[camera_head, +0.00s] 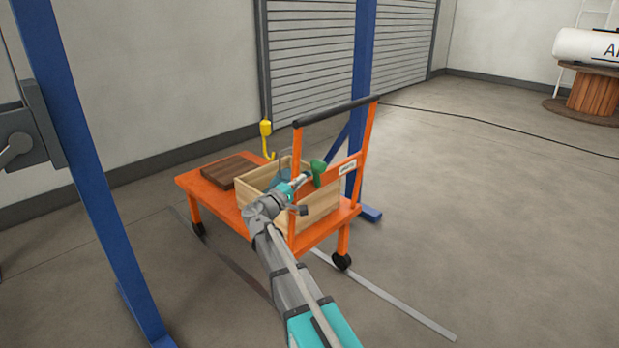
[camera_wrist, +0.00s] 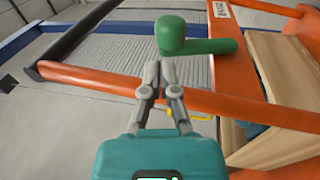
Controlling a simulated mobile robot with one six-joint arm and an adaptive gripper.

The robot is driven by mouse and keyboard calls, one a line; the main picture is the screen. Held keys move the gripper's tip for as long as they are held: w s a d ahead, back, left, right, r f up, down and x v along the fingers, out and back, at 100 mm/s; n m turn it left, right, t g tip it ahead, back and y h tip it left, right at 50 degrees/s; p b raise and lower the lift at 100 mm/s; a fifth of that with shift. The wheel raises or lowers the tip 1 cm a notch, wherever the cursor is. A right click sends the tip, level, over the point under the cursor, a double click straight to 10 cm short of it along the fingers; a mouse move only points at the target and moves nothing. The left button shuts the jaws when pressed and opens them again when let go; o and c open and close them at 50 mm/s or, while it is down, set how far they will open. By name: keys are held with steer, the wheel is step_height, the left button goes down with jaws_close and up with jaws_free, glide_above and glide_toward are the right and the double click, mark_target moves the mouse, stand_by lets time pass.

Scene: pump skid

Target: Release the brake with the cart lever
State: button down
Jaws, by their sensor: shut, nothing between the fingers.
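The cart lever (camera_head: 318,173) is green and sits on the orange upright panel of the cart (camera_head: 190,183), near the label. In the wrist view the lever (camera_wrist: 208,45) shows a thick rounded knob at left and an arm running right to the orange panel. My gripper (camera_head: 305,178) is beside the lever at the cart's handle end. In the wrist view my gripper (camera_wrist: 161,66) is shut and empty, its fingertips just below the knob in the picture. I cannot tell whether they touch it.
A wooden crate (camera_head: 318,208) and a brown board (camera_head: 230,168) are on the cart. The black push bar (camera_head: 335,111) spans the orange posts. A yellow hook (camera_head: 267,140) hangs behind. Blue posts (camera_head: 88,160) stand around it. The floor at right is mostly clear.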

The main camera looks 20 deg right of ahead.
mark_target(318, 183)
steer(key=r+v, duration=0.1)
steer(key=v, duration=0.7)
steer(key=shift+a+b, duration=0.15)
steer(key=shift+b, duration=0.15)
steer(key=c, duration=1.4)
jaws_free()
steer(key=shift+s, duration=0.1)
